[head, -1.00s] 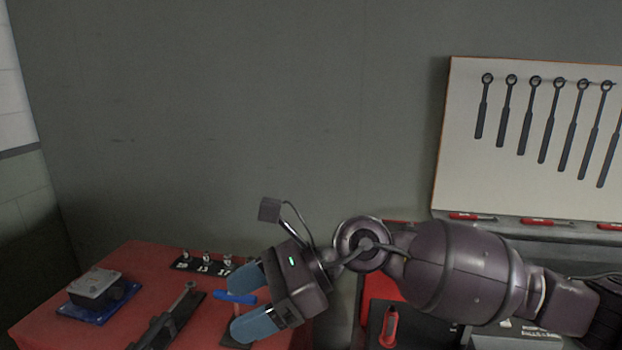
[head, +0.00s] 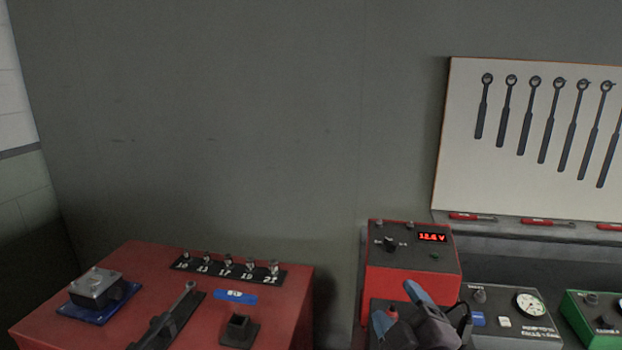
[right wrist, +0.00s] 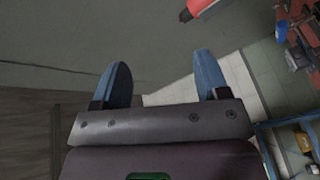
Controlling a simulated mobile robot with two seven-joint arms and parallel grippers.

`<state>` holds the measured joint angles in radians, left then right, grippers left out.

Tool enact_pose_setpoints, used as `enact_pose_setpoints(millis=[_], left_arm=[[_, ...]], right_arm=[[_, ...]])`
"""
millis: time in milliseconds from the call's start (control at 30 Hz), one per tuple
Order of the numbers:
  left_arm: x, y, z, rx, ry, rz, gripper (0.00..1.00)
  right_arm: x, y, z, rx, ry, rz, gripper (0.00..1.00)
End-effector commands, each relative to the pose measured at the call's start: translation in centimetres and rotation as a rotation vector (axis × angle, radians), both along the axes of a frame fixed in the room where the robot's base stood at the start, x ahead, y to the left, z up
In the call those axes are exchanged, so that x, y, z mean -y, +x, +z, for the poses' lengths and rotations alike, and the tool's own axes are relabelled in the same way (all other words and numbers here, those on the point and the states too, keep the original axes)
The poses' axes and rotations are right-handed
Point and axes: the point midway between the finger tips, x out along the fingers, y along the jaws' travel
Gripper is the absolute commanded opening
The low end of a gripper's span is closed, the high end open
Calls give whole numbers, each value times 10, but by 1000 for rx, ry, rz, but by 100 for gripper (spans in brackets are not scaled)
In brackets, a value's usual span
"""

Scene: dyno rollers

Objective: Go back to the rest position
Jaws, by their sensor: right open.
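My right gripper (head: 412,312) is at the lower middle-right of the head view, in front of the red box with the lit display. In the right wrist view its two blue fingers (right wrist: 160,85) stand wide apart with nothing between them. It is open and empty. My left gripper is in neither view.
A red bench (head: 80,315) at left carries a grey block on a blue plate (head: 98,288), a socket rack (head: 228,268) and a wrench (head: 170,318). A red meter box (head: 410,275), a gauge box (head: 510,310) and a green box (head: 590,310) stand right. Wrenches hang on a white board (head: 560,190).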

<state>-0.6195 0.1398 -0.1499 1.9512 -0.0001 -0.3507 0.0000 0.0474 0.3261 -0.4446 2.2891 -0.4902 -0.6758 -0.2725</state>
Motion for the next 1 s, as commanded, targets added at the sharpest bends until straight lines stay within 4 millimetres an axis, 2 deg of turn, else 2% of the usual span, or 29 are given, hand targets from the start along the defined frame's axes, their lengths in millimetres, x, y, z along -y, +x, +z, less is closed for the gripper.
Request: enact_pose_setpoints(millis=[33,200,300,400,600,1000], left_arm=[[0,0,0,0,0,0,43],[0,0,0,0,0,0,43],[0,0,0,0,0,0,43],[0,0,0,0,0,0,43],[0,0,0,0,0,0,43],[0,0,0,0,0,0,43]], right_arm=[[18,-9,-23,-108,64,-59,68],[68,-48,-91,-441,259,-246,68],[91,-83,-129,-632,367,-356,68],[107,-116,-156,-788,450,-451,68],[124,-169,-188,-996,557,-582,68],[138,-253,-218,-1278,693,-769,68]])
